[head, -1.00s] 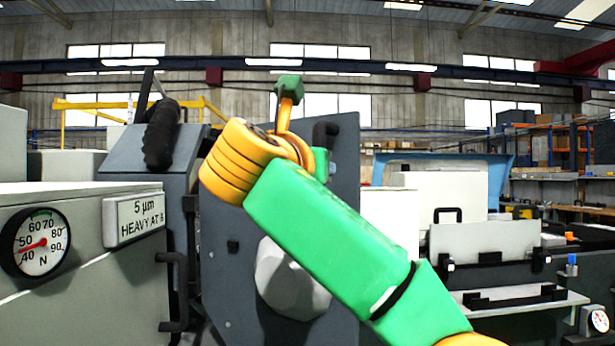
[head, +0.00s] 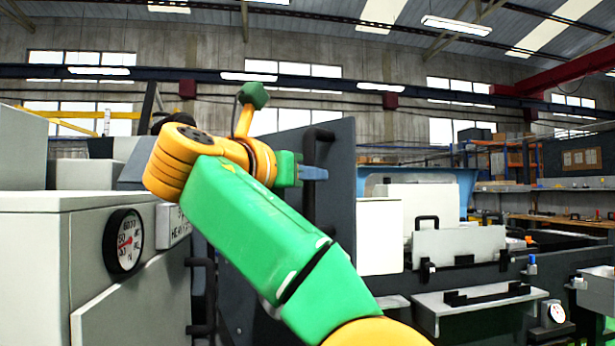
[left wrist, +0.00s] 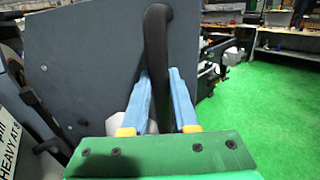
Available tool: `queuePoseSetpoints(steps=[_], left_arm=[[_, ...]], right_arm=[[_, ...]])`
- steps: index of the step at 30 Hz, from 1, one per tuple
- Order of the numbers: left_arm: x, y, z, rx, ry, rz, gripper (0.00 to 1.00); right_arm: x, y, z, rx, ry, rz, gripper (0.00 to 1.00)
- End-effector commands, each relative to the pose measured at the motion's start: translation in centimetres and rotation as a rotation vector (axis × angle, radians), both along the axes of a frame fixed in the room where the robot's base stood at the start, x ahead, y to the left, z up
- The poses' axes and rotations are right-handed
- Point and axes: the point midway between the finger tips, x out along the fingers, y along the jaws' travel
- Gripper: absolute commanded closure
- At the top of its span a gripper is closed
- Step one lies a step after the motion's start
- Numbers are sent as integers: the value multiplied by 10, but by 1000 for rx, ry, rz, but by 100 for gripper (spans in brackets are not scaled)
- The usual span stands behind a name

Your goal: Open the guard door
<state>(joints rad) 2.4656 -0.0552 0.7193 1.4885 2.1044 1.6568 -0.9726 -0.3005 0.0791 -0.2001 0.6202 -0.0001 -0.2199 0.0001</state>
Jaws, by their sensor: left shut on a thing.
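The guard door is a flat dark grey panel (head: 342,185) in the middle of the head view, partly hidden behind my left arm. It also fills the upper left of the left wrist view (left wrist: 85,60). Its black bar handle (head: 312,150) stands near the panel's edge and shows in the left wrist view (left wrist: 156,35). My left gripper (head: 314,173) reaches the handle from the left. Its blue fingers (left wrist: 162,85) lie on both sides of the bar, shut on it. My right gripper is not in view.
A light grey cabinet with a round gauge (head: 123,240) stands at the left, close to my left arm. Another black handle (head: 201,295) is below the arm. Machine parts with a grey cover (head: 460,246) stand at the right. Green floor (left wrist: 255,100) shows clear at the right of the wrist view.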

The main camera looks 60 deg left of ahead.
Motion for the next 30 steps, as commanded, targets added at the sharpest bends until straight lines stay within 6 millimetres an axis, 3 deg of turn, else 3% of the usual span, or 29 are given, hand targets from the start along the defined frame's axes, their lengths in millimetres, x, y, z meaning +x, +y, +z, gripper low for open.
queuePoseSetpoints(steps=[6,7,9,10,19,30], left_arm=[[-2,0,4,7,-9,5,100],[-1,0,4,7,-9,5,65],[-1,0,3,6,-7,4,46],[-1,0,3,4,-7,4,43],[-3,-2,1,3,-4,2,43],[-60,-35,1,4,-8,4,43]], right_arm=[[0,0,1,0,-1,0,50],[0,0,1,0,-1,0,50],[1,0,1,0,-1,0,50],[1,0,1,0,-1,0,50],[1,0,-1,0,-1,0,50],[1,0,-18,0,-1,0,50]])
